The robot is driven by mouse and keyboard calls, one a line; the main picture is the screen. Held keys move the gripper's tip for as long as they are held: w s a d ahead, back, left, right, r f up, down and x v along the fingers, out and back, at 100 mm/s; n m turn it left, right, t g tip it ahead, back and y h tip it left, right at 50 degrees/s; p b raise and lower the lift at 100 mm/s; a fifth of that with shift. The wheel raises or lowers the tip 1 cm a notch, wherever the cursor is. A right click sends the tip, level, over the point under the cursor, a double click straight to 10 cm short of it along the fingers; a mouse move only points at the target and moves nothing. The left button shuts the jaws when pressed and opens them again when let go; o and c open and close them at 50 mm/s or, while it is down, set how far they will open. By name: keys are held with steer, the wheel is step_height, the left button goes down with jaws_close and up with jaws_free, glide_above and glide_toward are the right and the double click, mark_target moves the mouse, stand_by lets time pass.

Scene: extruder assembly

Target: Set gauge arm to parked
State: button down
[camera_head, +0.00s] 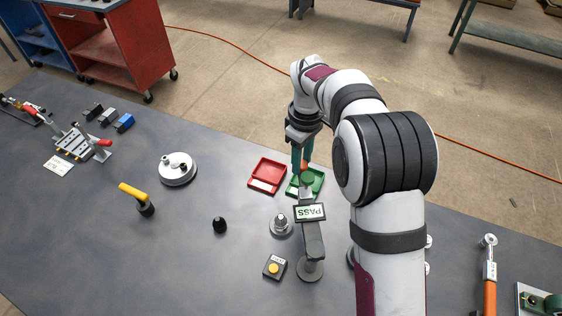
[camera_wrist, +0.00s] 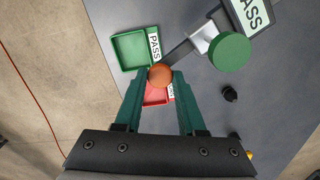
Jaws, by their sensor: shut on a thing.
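The gauge arm (camera_head: 313,240) is a grey post and bar on a round base, with a PASS sign (camera_head: 310,212) and a green disc (camera_head: 307,178) on it. In the wrist view its dark bar (camera_wrist: 178,54) runs from beside the PASS sign (camera_wrist: 250,14) and green disc (camera_wrist: 230,52) to an orange knob (camera_wrist: 160,75). My gripper (camera_head: 303,165) is shut on the orange knob, with its green fingers on either side; the fingertips (camera_wrist: 160,78) show this in the wrist view. Whether the knob is fixed to the bar's end is partly hidden.
A green tray (camera_head: 320,177) and a red tray (camera_head: 267,163) lie by my gripper. A yellow-button box (camera_head: 274,267), a metal fitting (camera_head: 281,226) and a black knob (camera_head: 220,225) stand nearby. A round white part (camera_head: 177,170) is further left. The table's back edge is close behind the trays.

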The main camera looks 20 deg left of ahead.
steer(key=w+d+m, duration=0.2)
steer(key=d+m, duration=0.3)
steer(key=d, duration=0.4)
steer(key=shift+w+d+m, duration=0.3)
steer(key=shift+d+m, duration=0.1)
steer(key=c, duration=0.5)
jaws_free()
steer(key=shift+r, duration=0.15)
